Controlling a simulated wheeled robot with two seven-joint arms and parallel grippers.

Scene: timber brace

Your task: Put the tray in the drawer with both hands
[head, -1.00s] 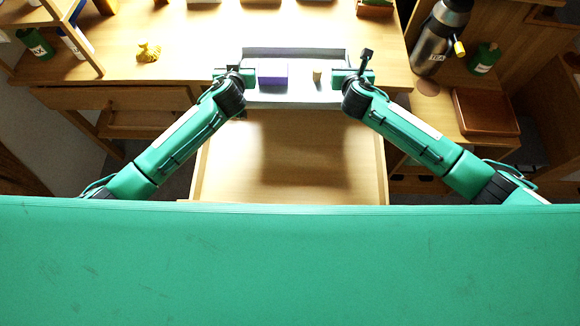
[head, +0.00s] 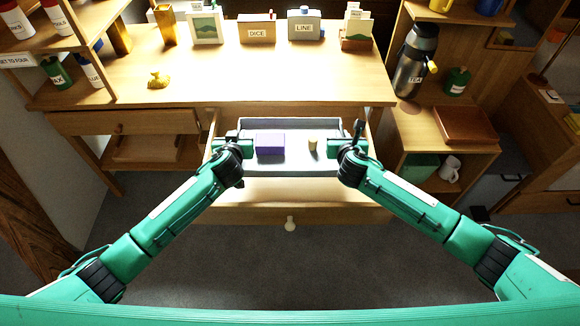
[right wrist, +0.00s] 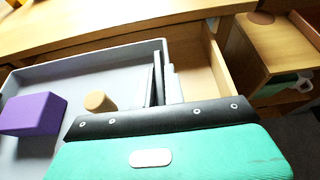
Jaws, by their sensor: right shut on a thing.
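The grey tray (head: 290,172) is level over the open drawer (head: 290,190), within its side walls; I cannot tell whether it touches the drawer bottom. It carries a purple block (head: 270,143) and a small tan cylinder (head: 313,145), which also show in the right wrist view (right wrist: 30,114) (right wrist: 98,101). My right gripper (head: 346,150) is shut on the tray's right wall. My left gripper (head: 241,147) is at the tray's left wall and looks shut on it, its fingertips partly hidden. In the right wrist view, the drawer's side wall (right wrist: 214,58) stands right of the tray.
The desk top (head: 260,85) is behind the drawer, with a yellow figure (head: 158,79) at left and labelled boxes along the back. A steel flask (head: 412,62) and brown box (head: 465,125) stand on the right shelf unit. The drawer's knob (head: 290,224) faces open floor.

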